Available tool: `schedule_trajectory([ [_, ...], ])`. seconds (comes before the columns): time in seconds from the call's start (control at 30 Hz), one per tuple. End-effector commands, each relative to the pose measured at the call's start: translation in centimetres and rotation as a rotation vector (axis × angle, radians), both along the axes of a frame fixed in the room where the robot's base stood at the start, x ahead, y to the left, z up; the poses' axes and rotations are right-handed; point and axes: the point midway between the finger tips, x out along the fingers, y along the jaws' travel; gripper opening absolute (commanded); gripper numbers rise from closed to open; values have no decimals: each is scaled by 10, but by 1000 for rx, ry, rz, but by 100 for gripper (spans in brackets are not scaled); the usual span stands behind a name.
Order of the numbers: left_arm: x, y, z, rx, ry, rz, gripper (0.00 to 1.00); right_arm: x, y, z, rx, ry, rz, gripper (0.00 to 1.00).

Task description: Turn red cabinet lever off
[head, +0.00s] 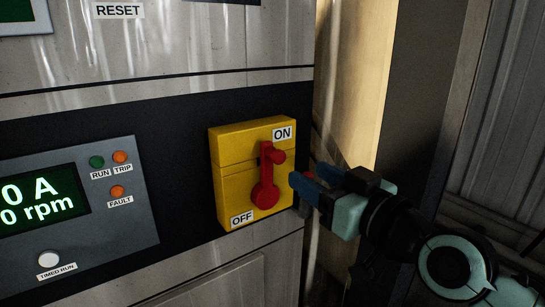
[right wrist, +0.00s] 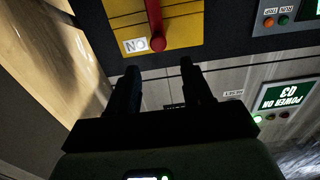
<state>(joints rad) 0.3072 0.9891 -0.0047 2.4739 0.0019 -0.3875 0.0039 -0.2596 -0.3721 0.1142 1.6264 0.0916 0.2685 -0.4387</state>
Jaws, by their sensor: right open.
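The red lever (head: 266,172) sits on a yellow switch box (head: 234,165) on the cabinet front. Its handle points up, with its knob beside the ON label; the OFF label is at the lower left. My right gripper (head: 306,180) is open and empty, just right of the box and apart from the lever. In the right wrist view, which is turned over, the lever's red knob (right wrist: 158,41) shows beyond and between the two dark open fingers (right wrist: 159,74). My left gripper is not in view.
A control panel (head: 120,220) with a green display, small lamps and a white TIMED RUN button is left of the box. The cabinet's edge is just right of the box, with a pale lit surface (head: 345,100) beyond. Space before the lever looks clear.

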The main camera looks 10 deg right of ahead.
Motion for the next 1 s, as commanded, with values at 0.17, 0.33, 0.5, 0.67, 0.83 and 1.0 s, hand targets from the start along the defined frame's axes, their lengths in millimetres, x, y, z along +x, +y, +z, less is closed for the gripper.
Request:
schedule_trajectory([
  [0.17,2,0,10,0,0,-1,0,35,12,0,-1,7,0,50],
  [0.33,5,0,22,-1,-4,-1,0,70,25,0,0,5,0,50],
  [0.5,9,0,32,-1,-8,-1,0,97,35,1,1,4,-1,50],
  [0.67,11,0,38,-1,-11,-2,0,111,40,0,1,4,-1,50],
  [0.83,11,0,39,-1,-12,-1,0,116,41,-1,1,3,-2,50],
  [1.0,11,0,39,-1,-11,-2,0,116,41,-1,1,4,-2,50],
])
